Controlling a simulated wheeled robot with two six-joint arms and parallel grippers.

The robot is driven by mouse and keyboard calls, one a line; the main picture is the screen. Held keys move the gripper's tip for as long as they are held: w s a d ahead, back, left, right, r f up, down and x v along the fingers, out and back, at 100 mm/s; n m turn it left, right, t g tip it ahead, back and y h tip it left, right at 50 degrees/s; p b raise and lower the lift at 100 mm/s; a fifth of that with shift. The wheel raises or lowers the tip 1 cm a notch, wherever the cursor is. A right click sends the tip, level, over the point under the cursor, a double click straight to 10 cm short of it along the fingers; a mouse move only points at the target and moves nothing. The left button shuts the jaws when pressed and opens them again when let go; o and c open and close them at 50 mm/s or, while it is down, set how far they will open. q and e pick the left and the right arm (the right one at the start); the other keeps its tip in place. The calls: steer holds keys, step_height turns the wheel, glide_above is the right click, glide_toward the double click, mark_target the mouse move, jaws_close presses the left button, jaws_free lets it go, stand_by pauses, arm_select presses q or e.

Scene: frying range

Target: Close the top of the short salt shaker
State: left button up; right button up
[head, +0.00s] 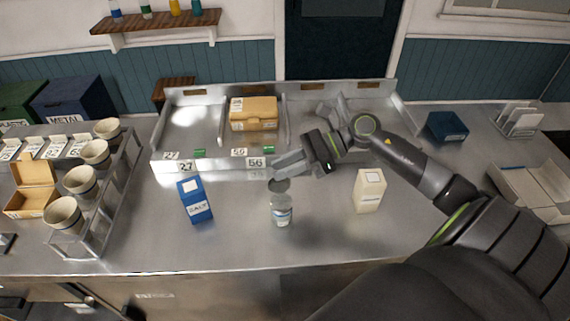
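A short clear shaker (281,211) with a white and blue label stands upright on the steel counter, near the middle of the head view. A dark round top (279,186) shows at its upper end and looks tilted; I cannot tell how far open it is. My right gripper (281,167) is just above and behind the shaker, pointing left. I see no clear contact with the top, and the finger gap is not clear. A blue box labelled SALT (196,199) stands left of the shaker. My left gripper is not in view.
A cream carton (369,191) stands right of the shaker. Behind is a raised-edge steel tray (219,165) with a cardboard box (253,114). A rack of cups (81,181) is at left. The counter in front of the shaker is clear.

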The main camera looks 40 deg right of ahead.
jaws_close()
stand_by(0.3)
